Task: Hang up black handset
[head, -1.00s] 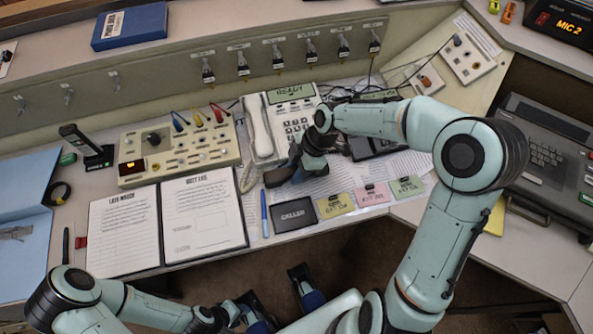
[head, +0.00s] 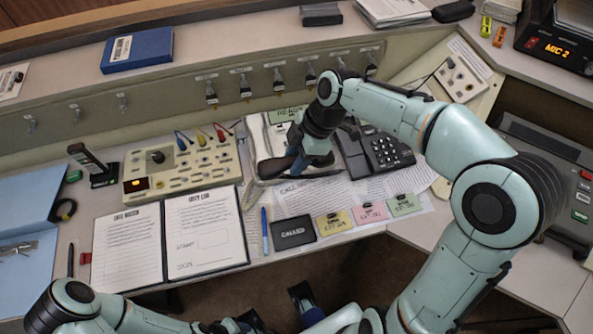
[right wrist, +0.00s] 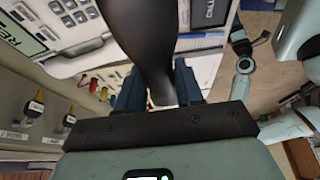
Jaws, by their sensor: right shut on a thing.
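The black handset (head: 278,166) is in my right gripper (head: 302,158), over the paper in front of the white phone. In the right wrist view the handset (right wrist: 140,40) stands between the two blue fingers (right wrist: 158,92), which are shut on it. The black desk phone (head: 385,150) with its keypad sits to the right of the gripper; my right arm passes beside it. My left gripper (head: 280,310) is low at the bottom edge, its fingers apart and empty, partly cut off.
The white phone (head: 258,140) is partly hidden behind my right gripper. A switch panel (head: 180,165), an open binder (head: 205,225), a dark card (head: 293,232) and coloured notes (head: 371,212) cover the desk. A radio handset (head: 92,165) stands at the left.

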